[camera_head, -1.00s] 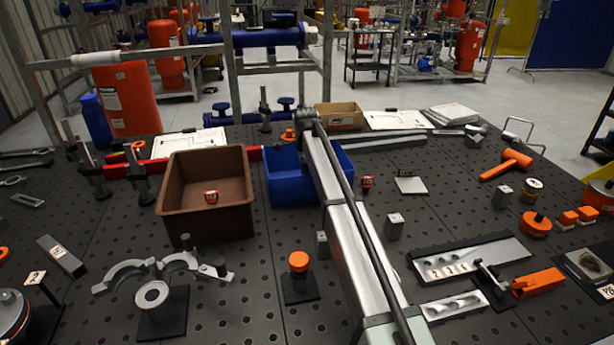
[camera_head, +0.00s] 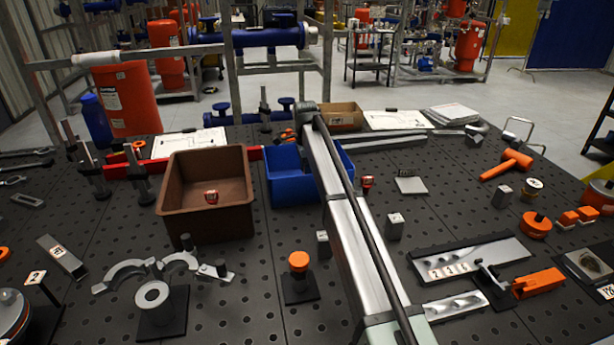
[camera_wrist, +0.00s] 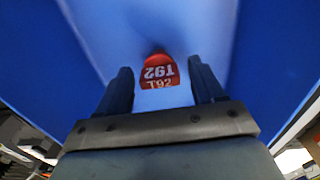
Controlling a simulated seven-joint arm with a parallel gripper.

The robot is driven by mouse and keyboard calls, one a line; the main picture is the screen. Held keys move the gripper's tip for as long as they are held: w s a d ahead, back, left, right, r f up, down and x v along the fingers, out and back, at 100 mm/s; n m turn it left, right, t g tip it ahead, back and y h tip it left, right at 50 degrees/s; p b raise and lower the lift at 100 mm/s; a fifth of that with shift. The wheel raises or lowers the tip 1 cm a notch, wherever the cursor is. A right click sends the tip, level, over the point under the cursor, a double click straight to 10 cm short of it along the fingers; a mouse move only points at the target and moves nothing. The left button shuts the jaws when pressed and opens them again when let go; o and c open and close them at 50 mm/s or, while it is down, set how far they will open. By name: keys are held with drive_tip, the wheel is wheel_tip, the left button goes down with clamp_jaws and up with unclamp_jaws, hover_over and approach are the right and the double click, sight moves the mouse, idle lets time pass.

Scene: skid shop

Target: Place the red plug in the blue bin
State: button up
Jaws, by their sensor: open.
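A red plug (camera_wrist: 157,71) with a white T92 label is inside the blue bin (camera_head: 290,185), seen in the wrist view against the bin's blue inside (camera_wrist: 60,65). My gripper (camera_wrist: 161,76) is open, and its two fingers are apart on either side of the plug in the picture, with gaps on both sides. How far the plug is beyond the fingertips I cannot tell. In the head view my arm crosses in front of the blue bin and hides its right part; the gripper and this plug are not visible there.
A brown bin (camera_head: 167,212) left of the blue bin holds another small red labelled piece (camera_head: 211,197). A similar red piece (camera_head: 367,182) stands right of the blue bin. Grey blocks, an orange-topped post (camera_head: 299,262) and metal fixtures stand on the perforated table.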

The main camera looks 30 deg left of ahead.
wheel_tip(320, 180, up, 10)
drive_tip(key=shift+a, duration=0.1)
drive_tip(key=shift+o, duration=0.2)
idle(2.4)
